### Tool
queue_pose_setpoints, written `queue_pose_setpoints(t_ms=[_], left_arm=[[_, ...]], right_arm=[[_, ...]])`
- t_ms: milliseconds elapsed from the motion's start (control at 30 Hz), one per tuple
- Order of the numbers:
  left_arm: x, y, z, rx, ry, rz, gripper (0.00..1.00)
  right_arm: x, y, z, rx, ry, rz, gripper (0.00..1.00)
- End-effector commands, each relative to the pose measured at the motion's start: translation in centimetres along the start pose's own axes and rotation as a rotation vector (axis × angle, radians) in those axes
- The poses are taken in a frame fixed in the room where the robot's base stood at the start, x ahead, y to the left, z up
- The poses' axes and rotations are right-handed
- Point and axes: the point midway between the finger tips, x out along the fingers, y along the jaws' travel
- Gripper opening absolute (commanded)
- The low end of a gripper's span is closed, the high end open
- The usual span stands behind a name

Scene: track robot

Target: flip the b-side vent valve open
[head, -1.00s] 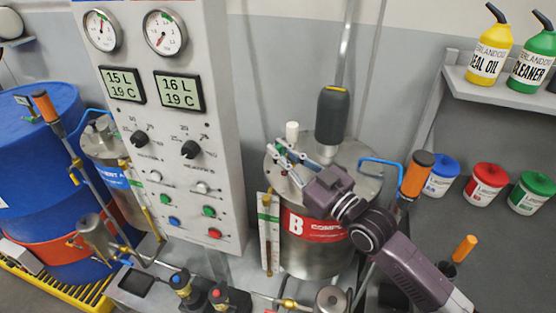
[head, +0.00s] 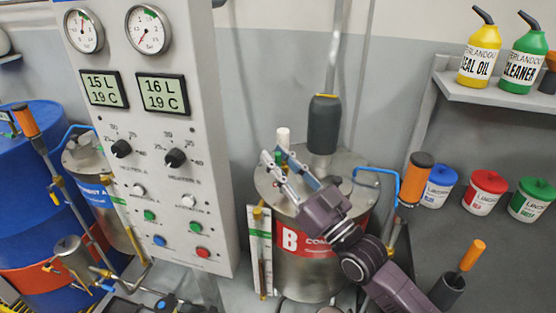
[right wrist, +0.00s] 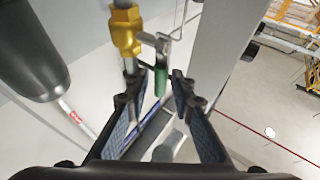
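The grip hangs down from the lever. In the head view the valve is mostly hidden behind my fingers. My right gripper (head: 276,156) is over the tank's lid, and in the right wrist view (right wrist: 160,88) its fingers are apart, with the green grip appearing between their tips. I cannot tell whether they touch it.
The grey control panel (head: 215,220) stands close left of my right gripper. A blue hose (head: 380,170) and an orange-handled tool (head: 414,180) are to the right. A shelf (head: 500,95) holds bottles.

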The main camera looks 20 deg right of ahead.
Motion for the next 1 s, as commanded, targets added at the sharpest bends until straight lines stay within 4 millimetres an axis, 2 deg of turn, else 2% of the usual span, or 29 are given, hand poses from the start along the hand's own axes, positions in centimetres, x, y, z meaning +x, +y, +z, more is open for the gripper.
queue_pose_setpoints(t_ms=[433,800,1000], left_arm=[[0.0,0.0,-0.1,0.001,0.001,0.000,0.28],[0.0,0.1,-0.1,0.000,0.001,0.001,0.28],[0.0,0.1,-0.1,0.000,0.001,0.001,0.28]], right_arm=[[-0.6,0.1,0.1,-0.001,-0.002,0.001,0.28],[-5.4,-0.1,0.2,-0.001,-0.005,-0.001,0.28],[-7.3,-0.1,0.1,-0.002,-0.003,0.000,0.28]])
